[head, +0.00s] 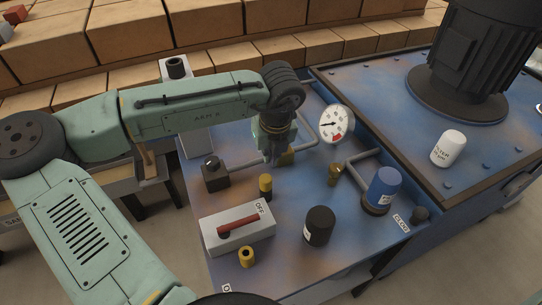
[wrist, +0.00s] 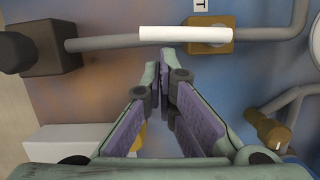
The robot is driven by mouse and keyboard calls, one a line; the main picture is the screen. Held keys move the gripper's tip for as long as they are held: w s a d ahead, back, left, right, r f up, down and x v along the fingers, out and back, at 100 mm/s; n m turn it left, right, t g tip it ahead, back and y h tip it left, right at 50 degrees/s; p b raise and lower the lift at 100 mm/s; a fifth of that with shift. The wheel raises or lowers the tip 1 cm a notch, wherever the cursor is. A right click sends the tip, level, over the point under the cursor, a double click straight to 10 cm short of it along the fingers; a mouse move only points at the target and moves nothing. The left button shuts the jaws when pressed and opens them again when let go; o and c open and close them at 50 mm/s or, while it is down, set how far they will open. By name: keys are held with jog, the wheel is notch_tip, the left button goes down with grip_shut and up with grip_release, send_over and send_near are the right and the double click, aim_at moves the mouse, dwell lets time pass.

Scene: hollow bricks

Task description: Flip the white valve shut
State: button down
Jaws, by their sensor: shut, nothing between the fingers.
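The white valve handle (wrist: 185,33) is a long bar at the top of the wrist view. It sits on a brass valve body (wrist: 210,38) and lies in line with the grey pipe (wrist: 105,43), stretching left from the body. My gripper (wrist: 163,72) is shut and empty, its fingertips just below the handle in the wrist view, with a visible gap in the picture. In the head view my gripper (head: 274,158) points down over the pipe. Part of the brass body (head: 288,156) shows beside it; the white handle is hidden there.
A dark block (head: 214,178) stands at the pipe's left end, a round gauge (head: 336,123) to the right.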

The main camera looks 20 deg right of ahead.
jog(key=shift+w+a+r+m+h+p, duration=0.15)
jog(key=shift+w+m+p, duration=0.1)
jog(key=shift+m+p, duration=0.3)
jog(key=shift+w+a+f+m+h+p, duration=0.15)
jog(key=shift+w+m+p, duration=0.1)
jog(key=shift+m+p, duration=0.25)
jog(key=shift+w+a+r+m+p, duration=0.15)
jog(key=shift+w+m+p, duration=0.1)
jog(key=shift+m+p, duration=0.2)
jog(key=w+m, duration=0.1)
jog(key=m+h+p, duration=0.1)
jog(key=m, duration=0.1)
jog(key=shift+w+a, duration=0.1)
jog(key=shift+w, duration=0.3)
jog(key=shift+w+p, duration=0.5)
jog(key=shift+w, duration=0.6)
jog(key=shift+w+d, duration=0.4)
jog(key=shift+w, duration=0.3)
jog(key=shift+w+d, duration=0.85)
jog(key=shift+w, duration=0.2)
jog(key=shift+d, duration=0.1)
jog(key=shift+f, duration=0.2)
